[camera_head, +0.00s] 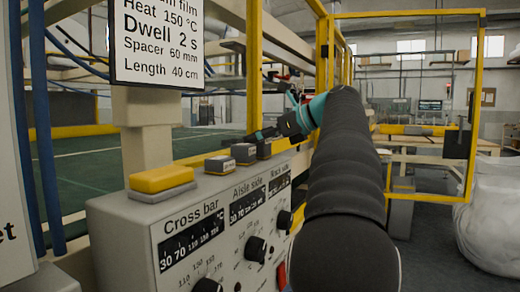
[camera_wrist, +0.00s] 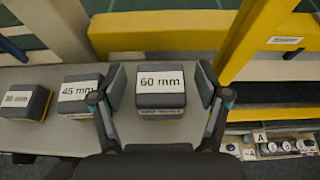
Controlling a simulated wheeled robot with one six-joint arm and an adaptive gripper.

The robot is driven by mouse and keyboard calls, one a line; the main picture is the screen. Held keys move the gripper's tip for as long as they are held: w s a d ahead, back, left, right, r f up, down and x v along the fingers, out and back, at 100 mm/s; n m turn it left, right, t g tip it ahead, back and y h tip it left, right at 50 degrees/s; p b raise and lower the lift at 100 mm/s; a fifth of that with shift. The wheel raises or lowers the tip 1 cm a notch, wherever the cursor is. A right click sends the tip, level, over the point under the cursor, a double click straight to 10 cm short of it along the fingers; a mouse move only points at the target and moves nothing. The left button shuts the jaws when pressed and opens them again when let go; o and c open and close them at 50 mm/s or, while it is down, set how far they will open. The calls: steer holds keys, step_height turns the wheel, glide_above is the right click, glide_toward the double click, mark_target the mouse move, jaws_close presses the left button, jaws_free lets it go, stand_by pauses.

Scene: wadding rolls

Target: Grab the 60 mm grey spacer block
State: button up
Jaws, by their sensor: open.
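The 60 mm grey spacer block (camera_wrist: 161,98) sits on top of the grey control box, its white label facing up in the wrist view. My gripper (camera_wrist: 160,82) is open, with one finger on each side of this block. Small gaps seem to show between the fingers and the block; I cannot tell whether either touches. In the head view my gripper (camera_head: 266,136) is at the far end of the row, over the farthest block (camera_head: 264,150), which it partly hides.
The 45 mm block (camera_wrist: 80,92) stands close to my left finger, with another labelled block (camera_wrist: 25,103) farther left. The control box (camera_head: 125,215) also carries a yellow pad (camera_head: 161,179). A yellow frame (camera_wrist: 252,40) rises at the right. A sign (camera_head: 158,42) reads "Spacer 60 mm".

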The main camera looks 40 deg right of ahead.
steer(key=shift+x, duration=1.05)
steer(key=c, duration=1.3)
steer(key=shift+c, duration=0.2)
steer(key=shift+r+p, duration=0.65)
steer(key=shift+r, duration=4.3)
